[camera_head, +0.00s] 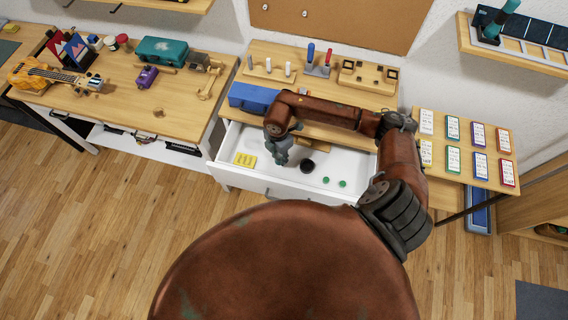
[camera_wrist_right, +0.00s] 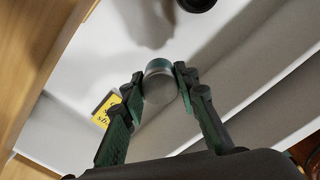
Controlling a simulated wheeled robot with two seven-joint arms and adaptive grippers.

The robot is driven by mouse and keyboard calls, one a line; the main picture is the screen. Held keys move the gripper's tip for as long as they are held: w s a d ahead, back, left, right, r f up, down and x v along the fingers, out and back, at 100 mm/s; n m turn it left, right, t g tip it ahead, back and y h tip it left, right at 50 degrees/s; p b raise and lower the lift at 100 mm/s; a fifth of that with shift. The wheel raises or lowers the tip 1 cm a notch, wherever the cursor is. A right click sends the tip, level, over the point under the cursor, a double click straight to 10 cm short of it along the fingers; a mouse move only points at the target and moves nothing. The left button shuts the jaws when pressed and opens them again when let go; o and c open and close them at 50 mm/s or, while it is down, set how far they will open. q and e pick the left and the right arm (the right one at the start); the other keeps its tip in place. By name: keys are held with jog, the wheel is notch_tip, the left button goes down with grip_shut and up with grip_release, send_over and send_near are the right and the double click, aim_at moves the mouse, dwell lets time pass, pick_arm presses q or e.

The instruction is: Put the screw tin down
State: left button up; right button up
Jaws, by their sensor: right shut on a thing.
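In the right wrist view the screw tin (camera_wrist_right: 159,88) is a small round tin with a grey face and a green band. My right gripper (camera_wrist_right: 157,86) has its two fingers on either side of it and is shut on it. In the head view my right gripper (camera_head: 281,158) points down over the open white drawer (camera_head: 290,188), between a yellow label and a dark round thing. The tin is hard to make out there. I cannot tell whether it touches the drawer floor. My left gripper is not in view.
The yellow label (camera_head: 245,160) lies at the drawer's left, and the dark round thing (camera_head: 308,166) right of the gripper. A blue box (camera_head: 252,97) stands on the bench above. The drawer floor between them is clear.

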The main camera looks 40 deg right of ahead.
aim_at(279, 155)
notch_tip(279, 155, down, 7)
jog(key=shift+r+b, duration=0.2)
jog(key=shift+b, duration=0.15)
jog(key=shift+f, duration=0.15)
jog(key=o, duration=1.2)
jog(key=shift+c, duration=0.2)
notch_tip(279, 155, up, 12)
jog(key=shift+r+p, duration=0.15)
jog(key=shift+p, duration=0.5)
